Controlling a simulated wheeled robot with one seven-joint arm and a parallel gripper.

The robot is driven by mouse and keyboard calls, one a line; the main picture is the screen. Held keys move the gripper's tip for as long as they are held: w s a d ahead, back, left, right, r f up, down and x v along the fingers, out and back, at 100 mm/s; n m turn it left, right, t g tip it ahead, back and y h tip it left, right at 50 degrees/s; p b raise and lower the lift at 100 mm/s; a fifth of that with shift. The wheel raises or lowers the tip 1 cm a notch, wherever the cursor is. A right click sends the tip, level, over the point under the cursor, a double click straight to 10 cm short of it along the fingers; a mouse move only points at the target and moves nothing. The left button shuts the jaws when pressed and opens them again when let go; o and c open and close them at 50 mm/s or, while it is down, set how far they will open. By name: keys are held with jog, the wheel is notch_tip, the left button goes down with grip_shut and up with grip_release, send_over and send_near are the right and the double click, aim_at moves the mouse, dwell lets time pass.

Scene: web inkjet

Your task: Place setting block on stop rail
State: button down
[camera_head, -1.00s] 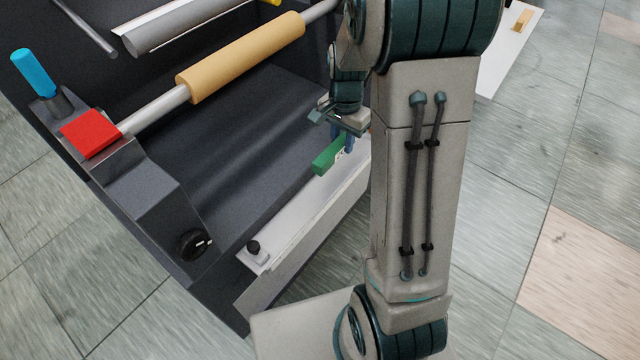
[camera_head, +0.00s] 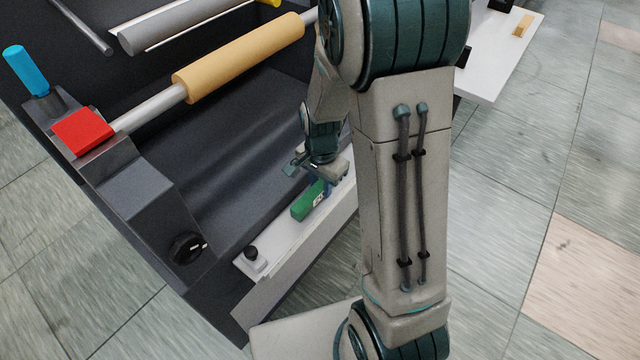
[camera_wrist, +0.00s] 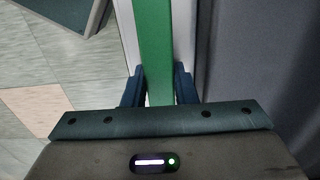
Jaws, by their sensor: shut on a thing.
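The green setting block (camera_head: 308,203) is held in my gripper (camera_head: 322,188), just above or on the pale stop rail (camera_head: 276,246) along the machine's front edge; I cannot tell whether it touches. The block's far end is out of the wrist view.
The dark machine has a tan roller (camera_head: 245,58), a red block (camera_head: 83,132), a blue handle (camera_head: 27,70) and a black dial (camera_head: 187,248). A white table (camera_head: 490,75) stands at the upper right.

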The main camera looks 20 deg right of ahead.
aim_at(321, 184)
jog(key=shift+f, duration=0.2)
jog(key=c, duration=1.5)
grip_release()
jog(key=shift+o, duration=0.2)
jog(key=shift+r, duration=0.1)
notch_tip(321, 184, up, 12)
jog(key=p, duration=0.3)
jog(key=s+r+n, duration=0.3)
jog(key=s+n, duration=0.2)
jog(key=s, duration=0.2)
jog(key=s+r+n+t, duration=0.1)
jog(key=s+r+n, duration=0.2)
jog(key=s+n, duration=0.2)
jog(key=shift+s+r+n+t, duration=0.3)
jog(key=shift+s+n, duration=0.1)
jog(key=shift+s, duration=0.5)
